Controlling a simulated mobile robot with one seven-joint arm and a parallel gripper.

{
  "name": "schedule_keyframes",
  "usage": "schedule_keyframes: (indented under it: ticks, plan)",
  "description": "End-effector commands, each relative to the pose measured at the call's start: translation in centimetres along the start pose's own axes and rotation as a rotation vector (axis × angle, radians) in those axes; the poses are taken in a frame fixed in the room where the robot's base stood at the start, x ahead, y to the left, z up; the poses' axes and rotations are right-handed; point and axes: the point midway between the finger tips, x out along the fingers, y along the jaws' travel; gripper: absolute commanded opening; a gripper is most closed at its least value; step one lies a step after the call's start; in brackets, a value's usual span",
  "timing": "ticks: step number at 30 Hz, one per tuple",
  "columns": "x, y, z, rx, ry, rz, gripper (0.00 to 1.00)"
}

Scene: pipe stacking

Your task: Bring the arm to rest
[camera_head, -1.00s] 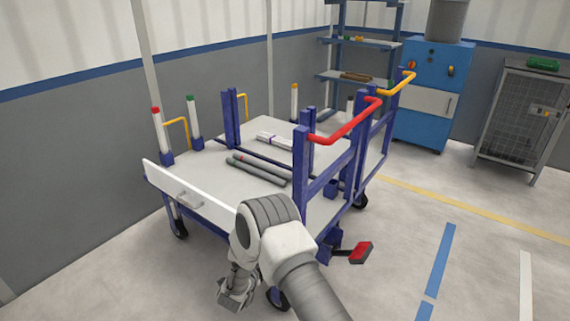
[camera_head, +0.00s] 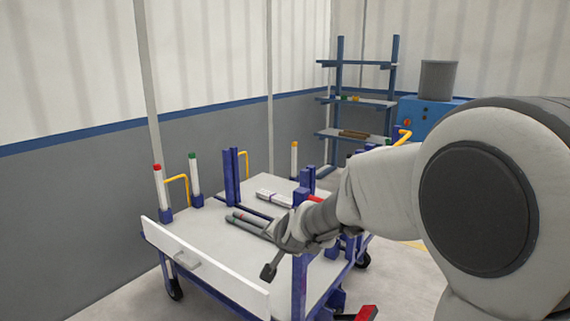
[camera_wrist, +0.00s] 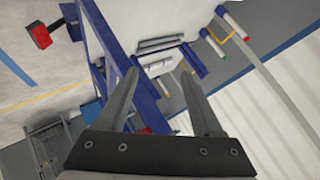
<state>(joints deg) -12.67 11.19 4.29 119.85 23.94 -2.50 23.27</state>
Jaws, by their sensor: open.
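My arm reaches in from the right of the head view, with a large link close to the camera. My gripper (camera_head: 270,268) is over the near part of the cart (camera_head: 195,232). In the wrist view my gripper (camera_wrist: 158,74) shows its two fingers spread, with nothing held between them. Grey pipes (camera_head: 246,226) lie on the cart top, partly hidden by my arm. They also show beyond the fingertips in the wrist view (camera_wrist: 160,44). A white bundle (camera_head: 273,197) lies behind them.
Blue uprights (camera_head: 231,176) and capped white posts (camera_head: 194,175) stand on the cart. A blue shelf rack (camera_head: 358,103) and a blue cabinet (camera_head: 423,112) stand at the back. A red pedal (camera_head: 366,313) is low at the front. A wall closes the left side.

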Motion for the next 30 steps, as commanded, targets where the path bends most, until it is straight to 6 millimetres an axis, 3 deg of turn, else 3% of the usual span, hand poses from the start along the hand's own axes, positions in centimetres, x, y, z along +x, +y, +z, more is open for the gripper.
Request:
schedule_keyframes:
  ticks: [1, 8, 18, 28, 30]
  plan:
    - [-2.2, 0.3, -0.5, -0.038, -0.009, 0.005, 0.68]
    - [-10.8, 3.4, -0.3, -0.219, -0.085, 0.066, 0.68]
    - [-22.4, 10.5, 2.7, -0.455, -0.195, 0.201, 0.68]
    - [-30.1, 17.2, 6.8, -0.595, -0.292, 0.334, 0.68]
    - [-31.5, 15.8, 5.5, -0.598, -0.299, 0.336, 0.68]
